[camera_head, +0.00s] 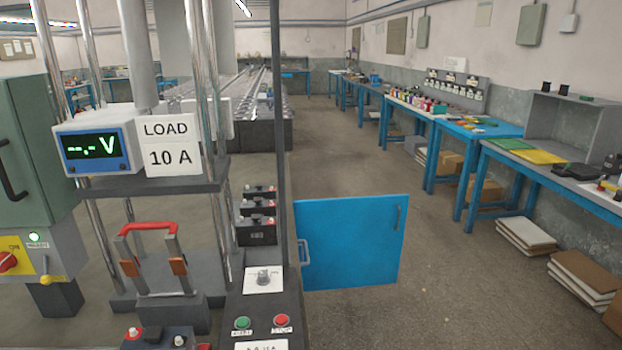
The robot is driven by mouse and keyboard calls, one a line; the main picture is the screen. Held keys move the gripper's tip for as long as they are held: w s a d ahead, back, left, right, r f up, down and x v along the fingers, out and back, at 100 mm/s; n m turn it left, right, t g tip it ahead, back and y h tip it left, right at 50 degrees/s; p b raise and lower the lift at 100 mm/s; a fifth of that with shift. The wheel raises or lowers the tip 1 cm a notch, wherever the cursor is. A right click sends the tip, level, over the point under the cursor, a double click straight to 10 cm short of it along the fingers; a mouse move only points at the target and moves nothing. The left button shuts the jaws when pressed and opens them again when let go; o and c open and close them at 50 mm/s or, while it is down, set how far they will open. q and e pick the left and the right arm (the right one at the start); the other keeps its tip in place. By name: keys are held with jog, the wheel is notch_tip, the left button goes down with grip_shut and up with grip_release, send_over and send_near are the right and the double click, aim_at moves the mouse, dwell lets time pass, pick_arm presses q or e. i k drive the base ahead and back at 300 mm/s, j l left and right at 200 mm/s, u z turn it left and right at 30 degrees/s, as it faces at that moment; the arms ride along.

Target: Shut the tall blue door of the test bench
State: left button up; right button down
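The blue door (350,262) stands open at the right side of the test bench, swung out beyond the bench's dark upright post (283,150). The hinge itself cannot be made out. The test bench (262,312) carries a green and a red button, a knob and a red-handled switch (148,228). Neither of my grippers is in view.
A meter (95,148) reading "--.- V" sits on the bench shelf beside a "LOAD 10 A" sign (170,145). Blue worktables (480,150) line the right wall, with stacked boards (525,236) on the floor. The aisle floor is clear.

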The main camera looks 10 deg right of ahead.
aim_at(355, 241)
jog(key=i+l+u, duration=0.1)
jog(key=l, duration=0.55)
jog(key=i+l, duration=0.1)
jog(key=l, duration=0.55)
jog(key=i+l+u, duration=0.15)
jog(key=l, duration=0.5)
jog(key=k, duration=0.05)
